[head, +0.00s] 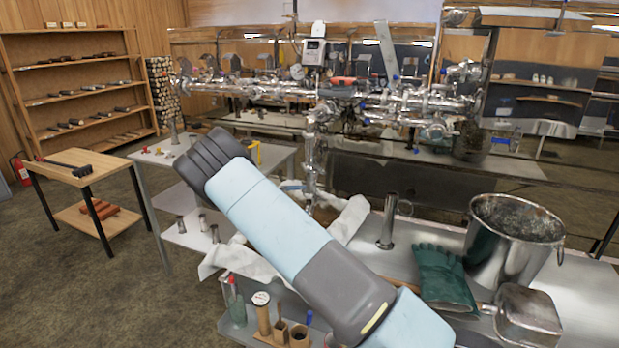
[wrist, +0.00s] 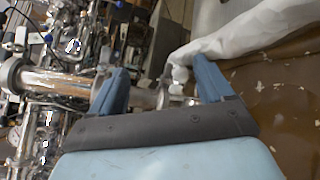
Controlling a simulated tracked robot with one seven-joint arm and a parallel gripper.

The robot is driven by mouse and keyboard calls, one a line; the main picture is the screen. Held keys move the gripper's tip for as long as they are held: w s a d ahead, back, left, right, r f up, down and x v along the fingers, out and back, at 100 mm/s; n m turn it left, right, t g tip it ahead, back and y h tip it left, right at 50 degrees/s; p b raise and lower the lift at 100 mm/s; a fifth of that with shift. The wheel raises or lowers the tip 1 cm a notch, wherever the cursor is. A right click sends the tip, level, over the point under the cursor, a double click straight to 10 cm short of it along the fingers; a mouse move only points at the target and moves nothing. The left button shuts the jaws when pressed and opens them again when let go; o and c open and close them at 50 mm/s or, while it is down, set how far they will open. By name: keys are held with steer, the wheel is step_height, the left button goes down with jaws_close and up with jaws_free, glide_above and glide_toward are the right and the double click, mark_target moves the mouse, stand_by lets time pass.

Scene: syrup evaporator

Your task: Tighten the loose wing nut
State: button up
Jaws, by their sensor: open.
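My gripper (wrist: 158,78) shows in the wrist view with its two blue fingers apart. A shiny steel pipe (wrist: 62,84) runs in from the left behind the left finger. A small metal fitting, perhaps a clamp, lies at its end, seen in the gap between the fingers; I see nothing held. I cannot make out which part is the loose wing nut. In the head view, the steel pipework (head: 400,100) with several clamps and valves crosses the back of the bench. My blue and grey arm covers the middle of that view, and my gripper does not show there.
A white cloth (head: 350,218) drapes by the vertical pipe; it also shows near the right finger in the wrist view (wrist: 262,24). A steel bucket (head: 508,240), green gloves (head: 441,278) and a steel scoop (head: 528,312) crowd the front right. A wooden table (head: 85,168) stands left.

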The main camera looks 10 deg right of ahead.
mark_target(313, 174)
steer(key=w+a+r+t+h, duration=0.1)
steer(key=a+r+t+h, duration=0.2)
steer(key=a, duration=0.5)
steer(key=shift+y, duration=0.4)
steer(key=x, duration=0.4)
steer(key=r+x, duration=0.1)
steer(key=x, duration=0.8)
steer(key=shift+w+d+r, duration=0.1)
steer(key=shift+w+r, duration=0.1)
steer(key=shift+w, duration=0.1)
